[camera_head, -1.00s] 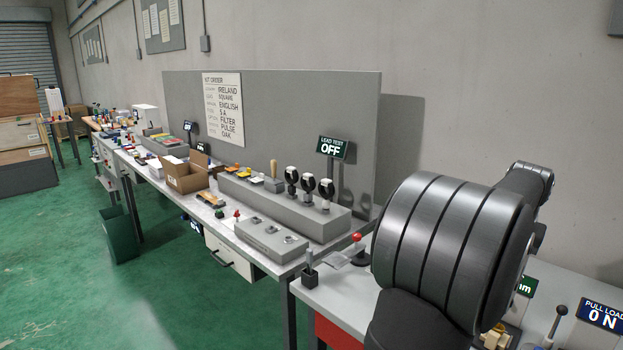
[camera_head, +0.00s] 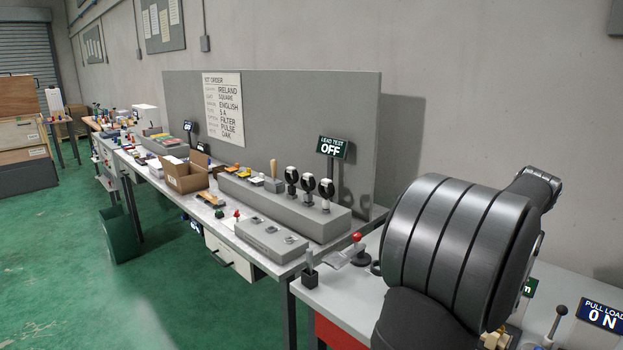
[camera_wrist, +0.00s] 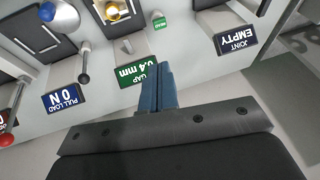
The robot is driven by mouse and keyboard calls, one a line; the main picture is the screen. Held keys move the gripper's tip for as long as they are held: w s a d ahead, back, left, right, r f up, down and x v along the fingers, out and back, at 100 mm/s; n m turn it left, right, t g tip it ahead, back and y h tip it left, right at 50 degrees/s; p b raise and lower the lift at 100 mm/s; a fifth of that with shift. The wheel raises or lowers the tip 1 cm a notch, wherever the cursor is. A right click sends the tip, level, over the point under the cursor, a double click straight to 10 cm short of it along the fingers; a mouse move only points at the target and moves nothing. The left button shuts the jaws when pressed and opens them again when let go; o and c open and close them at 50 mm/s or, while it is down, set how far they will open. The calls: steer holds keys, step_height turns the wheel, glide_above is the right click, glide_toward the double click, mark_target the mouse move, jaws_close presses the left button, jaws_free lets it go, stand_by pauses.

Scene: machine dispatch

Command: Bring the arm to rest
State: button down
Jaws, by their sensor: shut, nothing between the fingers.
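My gripper (camera_wrist: 158,88) shows in the wrist view with its two blue fingers pressed together and nothing between them. It hangs above a light bench (camera_wrist: 118,105), in front of a green display reading 0.4 mm (camera_wrist: 137,72), part of which it covers. In the head view my dark arm fills the right side, and the gripper itself is hidden there.
Displays reading PULL LOAD 0 N (camera_head: 603,316) and JOINT EMPTY (camera_wrist: 236,40) stand on the bench. A lever (camera_wrist: 84,64) and a red-knobbed lever (camera_wrist: 8,132) rise nearby. A red-knobbed device (camera_head: 358,248) and LEAD TEST OFF sign (camera_head: 333,147) are left of my arm.

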steer(key=shift+s+a+r+m+g, duration=0.2)
steer(key=shift+s+m, duration=0.1)
steer(key=shift+s, duration=0.2)
steer(key=shift+s+a+r+m+g, duration=0.1)
steer(key=shift+s+a+r+m, duration=0.15)
steer(key=shift+s, duration=0.25)
steer(key=shift+f, duration=0.1)
